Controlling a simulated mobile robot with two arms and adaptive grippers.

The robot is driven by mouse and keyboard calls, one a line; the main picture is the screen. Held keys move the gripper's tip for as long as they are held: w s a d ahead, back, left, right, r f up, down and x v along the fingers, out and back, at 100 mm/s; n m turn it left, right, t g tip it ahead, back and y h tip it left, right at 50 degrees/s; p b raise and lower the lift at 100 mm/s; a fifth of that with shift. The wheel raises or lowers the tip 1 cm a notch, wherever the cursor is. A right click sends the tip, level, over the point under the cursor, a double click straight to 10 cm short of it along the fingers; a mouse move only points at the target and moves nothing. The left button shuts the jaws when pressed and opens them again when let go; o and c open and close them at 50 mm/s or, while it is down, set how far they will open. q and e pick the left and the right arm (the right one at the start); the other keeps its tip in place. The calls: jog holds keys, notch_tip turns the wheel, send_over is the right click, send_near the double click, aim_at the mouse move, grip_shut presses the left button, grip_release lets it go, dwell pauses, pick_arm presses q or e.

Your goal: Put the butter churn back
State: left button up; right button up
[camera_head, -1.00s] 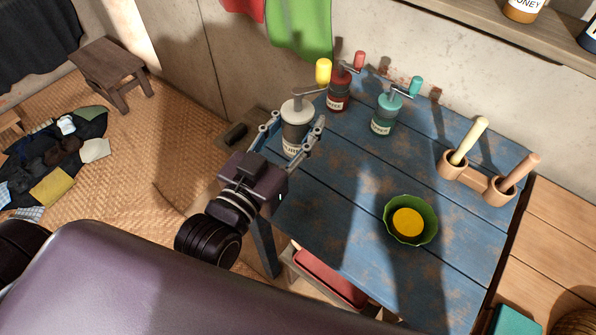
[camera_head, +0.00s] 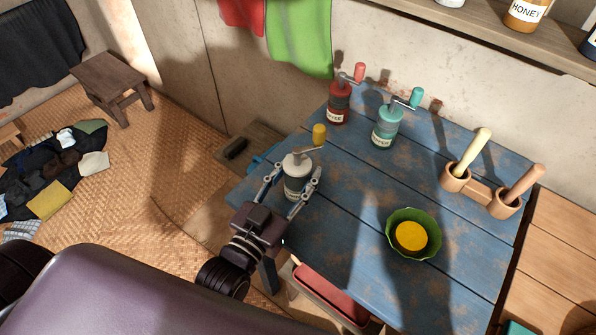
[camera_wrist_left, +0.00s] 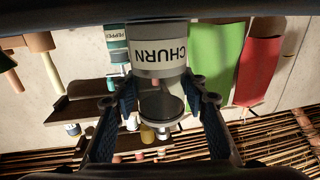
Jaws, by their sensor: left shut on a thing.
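The butter churn (camera_head: 297,184) is a pale grey canister with a crank arm and a yellow knob. My left gripper (camera_head: 293,190) is shut on it, one finger on each side, near the left edge of the blue table (camera_head: 350,250). In the left wrist view the churn (camera_wrist_left: 158,55), labelled CHURN, sits between the two fingers and appears upside down. I cannot tell whether its base touches the table. My right gripper is in neither view.
A red grinder (camera_head: 339,103) and a teal grinder (camera_head: 386,127) stand at the table's back. A green bowl (camera_head: 398,245) with yellow contents and a wooden holder (camera_head: 480,191) with two handled tools stand to the right. The middle of the table is clear.

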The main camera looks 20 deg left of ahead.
pick_arm(q)
jog(key=o, duration=1.2)
jog(key=shift+f, duration=0.15)
jog(key=shift+o, duration=0.2)
jog(key=shift+r, duration=0.2)
jog(key=s+a+p, duration=0.2)
jog(key=s, duration=0.9)
jog(key=shift+s+a, duration=0.15)
jog(key=shift+s, duration=0.25)
jog(key=shift+f, duration=0.1)
